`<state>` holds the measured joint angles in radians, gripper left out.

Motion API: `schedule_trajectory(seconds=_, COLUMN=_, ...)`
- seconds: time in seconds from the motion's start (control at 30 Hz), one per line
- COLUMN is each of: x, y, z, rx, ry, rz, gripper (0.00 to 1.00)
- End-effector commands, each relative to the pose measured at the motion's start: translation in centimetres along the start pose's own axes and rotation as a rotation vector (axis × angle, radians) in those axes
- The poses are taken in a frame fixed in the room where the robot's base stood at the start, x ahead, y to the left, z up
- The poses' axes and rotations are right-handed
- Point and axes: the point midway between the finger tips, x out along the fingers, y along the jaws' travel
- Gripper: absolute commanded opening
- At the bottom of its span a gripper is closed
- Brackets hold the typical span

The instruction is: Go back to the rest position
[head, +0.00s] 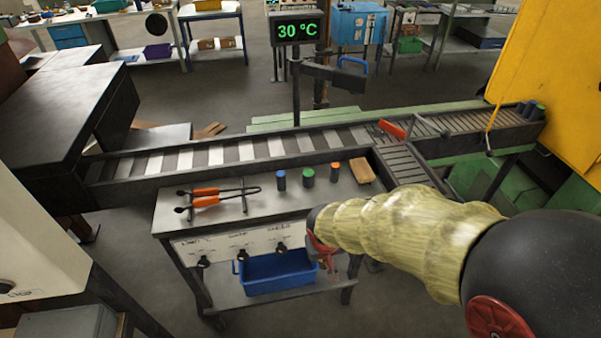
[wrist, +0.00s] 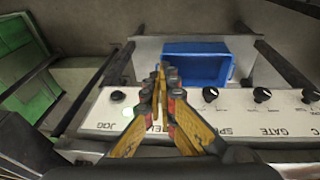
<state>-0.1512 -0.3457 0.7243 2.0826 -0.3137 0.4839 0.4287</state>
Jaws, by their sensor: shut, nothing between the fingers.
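My gripper shows in the wrist view (wrist: 162,75) with its yellow and dark fingers together, shut and empty. In that view it is in front of the control panel, with its fingertips toward the blue bin (wrist: 197,66). In the head view my arm, in a pale yellow sleeve, reaches in from the right. Only a red part of my gripper (head: 322,255) shows there, near the front right of the cart (head: 230,225); the fingertips are hard to make out.
On the cart lie orange-handled tongs (head: 207,202), several small dark cylinders (head: 308,177) with coloured tops and a wooden block (head: 361,173). A display (head: 298,29) reads 30 °C. A yellow machine (head: 550,85) stands at the right.

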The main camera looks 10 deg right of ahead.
Motion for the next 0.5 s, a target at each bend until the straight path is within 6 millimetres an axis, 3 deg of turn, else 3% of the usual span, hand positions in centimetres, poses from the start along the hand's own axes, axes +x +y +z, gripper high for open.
schedule_trajectory(seconds=0.23, x=0.0, y=0.2, z=0.6, rx=-0.043, ry=-0.021, rz=0.007, gripper=0.0)
schedule_trajectory(seconds=0.33, x=0.1, y=0.5, z=2.8, rx=-0.082, ry=-0.083, rz=0.013, gripper=0.0)
schedule_trajectory(seconds=0.5, x=-4.0, y=1.1, z=5.1, rx=-0.125, ry=-0.131, rz=-0.004, gripper=0.0)
